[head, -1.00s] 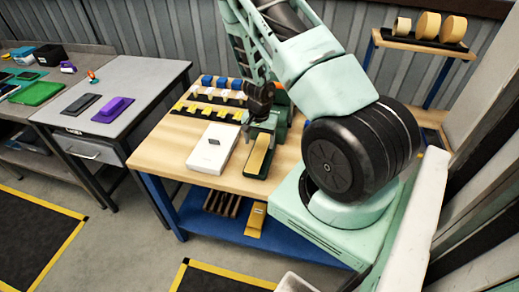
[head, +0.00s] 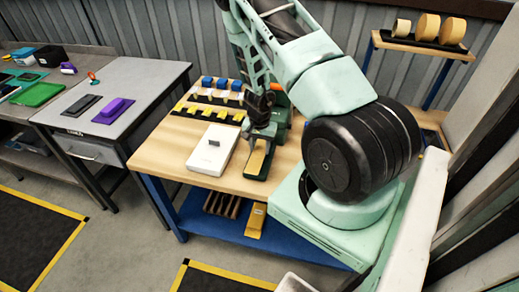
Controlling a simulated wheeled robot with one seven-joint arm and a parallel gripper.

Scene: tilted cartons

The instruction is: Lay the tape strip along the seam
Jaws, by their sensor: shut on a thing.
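A tan strip (head: 257,160), which looks like the tape strip, lies lengthwise in a narrow dark green holder (head: 247,177) near the front of the wooden table. My gripper (head: 262,131) is over the far end of this holder, pointing down. It looks shut on the far end of the tan strip, but the grip is small and partly hidden by the gripper itself. A white box (head: 204,160) with a small grey patch on top lies just left of the holder. I cannot make out a seam on it.
Rows of small blue, white and yellow pieces (head: 222,98) stand at the table's back left. A blue lower shelf (head: 197,222) holds a yellow item (head: 256,220). Tape rolls (head: 428,27) stand on a rack at back right. A grey bench (head: 140,85) is on the left.

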